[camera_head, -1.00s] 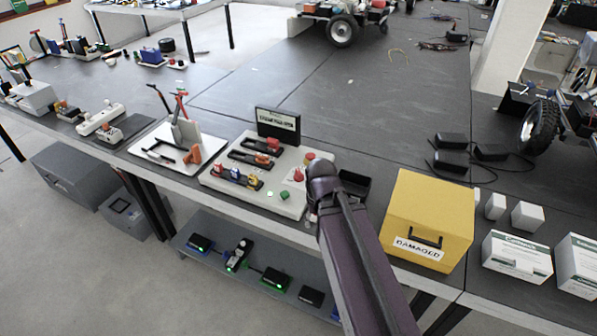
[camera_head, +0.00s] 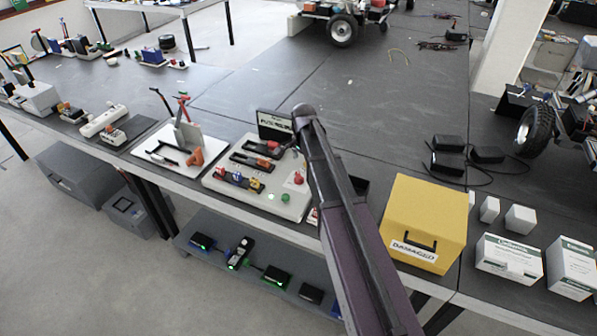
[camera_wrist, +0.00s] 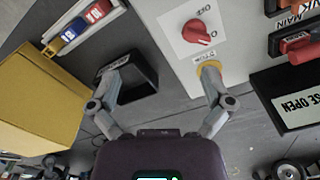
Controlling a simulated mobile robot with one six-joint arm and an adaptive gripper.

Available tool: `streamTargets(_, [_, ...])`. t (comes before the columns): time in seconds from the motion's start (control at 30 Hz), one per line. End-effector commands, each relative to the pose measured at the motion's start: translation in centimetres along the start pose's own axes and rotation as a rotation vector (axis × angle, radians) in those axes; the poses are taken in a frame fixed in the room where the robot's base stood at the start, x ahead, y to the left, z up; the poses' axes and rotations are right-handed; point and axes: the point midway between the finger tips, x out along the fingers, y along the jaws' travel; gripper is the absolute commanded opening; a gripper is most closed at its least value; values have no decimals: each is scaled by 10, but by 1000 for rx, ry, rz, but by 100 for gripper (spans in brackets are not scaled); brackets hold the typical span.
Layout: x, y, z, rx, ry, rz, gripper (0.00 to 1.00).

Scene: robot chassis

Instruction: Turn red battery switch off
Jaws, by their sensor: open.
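A red rotary knob (camera_wrist: 200,32) sits on a white plate marked ON and OFF, at the top middle of the wrist view. It also shows on the white panel (camera_head: 250,198) in the head view, as a small red knob (camera_head: 299,178) just left of my arm. I cannot tell for sure which mark it points to. My gripper (camera_wrist: 165,68) is open and empty, fingers spread, with the knob ahead of its right finger and apart from it. The right fingertip overlaps a yellow-based button (camera_wrist: 209,66) labelled STOP. In the head view my arm hides the fingers.
A black open bin (camera_wrist: 135,82) lies near the left finger. A yellow DAMAGED box (camera_head: 425,222) stands right of my arm. A black sign (camera_wrist: 297,105) and red-levered MAIN switches (camera_wrist: 298,44) are at the wrist view's right. A green button (camera_head: 285,197) is near the knob.

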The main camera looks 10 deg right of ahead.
Motion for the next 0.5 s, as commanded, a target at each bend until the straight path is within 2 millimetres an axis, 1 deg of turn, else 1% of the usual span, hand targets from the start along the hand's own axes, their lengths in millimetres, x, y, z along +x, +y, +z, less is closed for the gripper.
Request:
streamTargets(0.03, [-6, -19, -10, 61, 0, 0, 100])
streamTargets(0.1, [-10, -33, -17, 144, 0, 0, 100])
streamTargets(0.2, [-13, -48, -25, 235, 0, 0, 100])
streamTargets(0.33, [-15, -58, -30, 307, 0, 0, 100])
streamTargets(0.5, [-15, -60, -31, 333, 0, 0, 100])
